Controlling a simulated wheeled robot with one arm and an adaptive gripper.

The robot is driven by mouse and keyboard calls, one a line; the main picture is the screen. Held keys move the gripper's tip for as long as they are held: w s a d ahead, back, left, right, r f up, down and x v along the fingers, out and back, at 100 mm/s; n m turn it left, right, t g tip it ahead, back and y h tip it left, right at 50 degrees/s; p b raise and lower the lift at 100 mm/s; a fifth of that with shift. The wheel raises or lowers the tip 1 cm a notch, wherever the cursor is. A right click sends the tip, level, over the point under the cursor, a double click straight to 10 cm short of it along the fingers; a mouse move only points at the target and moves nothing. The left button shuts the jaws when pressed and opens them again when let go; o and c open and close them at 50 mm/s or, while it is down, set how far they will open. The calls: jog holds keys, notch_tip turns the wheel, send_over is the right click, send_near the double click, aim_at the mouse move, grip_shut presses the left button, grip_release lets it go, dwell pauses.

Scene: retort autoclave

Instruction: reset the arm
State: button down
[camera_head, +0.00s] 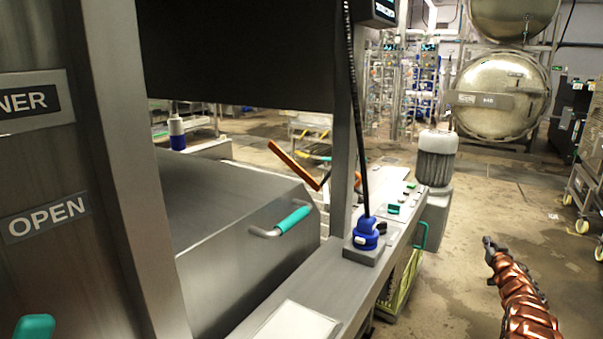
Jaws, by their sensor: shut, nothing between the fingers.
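My arm reaches up from the lower right corner as a copper-coloured segmented limb. At its tip is my small dark gripper (488,243), which is shut and empty. It is over the open floor, to the right of the steel machine and apart from everything around it. The finger detail is small in this view.
On the left stands a steel machine (235,215) with a teal-gripped handle (293,221). A blue plug device (366,236) with a black cable sits on its ledge. A grey motor (437,158) stands beyond. Large round vessels (502,97) are at the back. Wheeled carts (590,185) line the right; the floor between is clear.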

jog(key=a+r+m+g+h+p, duration=0.1)
jog(key=a+r+g+p, duration=0.1)
jog(key=a+r, duration=0.35)
jog(key=a+r+m+g+h+p, duration=0.1)
jog(key=a+r+g+p, duration=0.15)
jog(key=r, duration=0.65)
jog(key=s+a+r+g+y+p, duration=0.1)
jog(key=s+a+r+g+p, duration=0.15)
jog(key=s+a+r, duration=0.4)
jog(key=s+a+r+g+p, duration=0.2)
jog(key=s+a+r+p, duration=0.1)
jog(key=s+a, duration=0.5)
jog(key=s+a+r+n+g+y+p, duration=0.1)
jog(key=s+a+g+y+p, duration=0.1)
jog(key=s+a, duration=0.8)
jog(key=s+a+r+n+g+y+p, duration=0.2)
jog(key=s+a, duration=0.9)
jog(key=s, duration=1.3)
jog(key=s+a+r+n+g+y+p, duration=0.1)
jog(key=s+a+g+p, duration=0.4)
jog(key=s+a, duration=0.5)
jog(key=s+n, duration=0.1)
jog(key=s, duration=0.6)
jog(key=shift+s+a+r+g+y, duration=0.15)
jog(key=shift+s+a+g+y, duration=0.2)
jog(key=shift+a+g+y, duration=0.05)
jog(key=shift+d, duration=0.1)
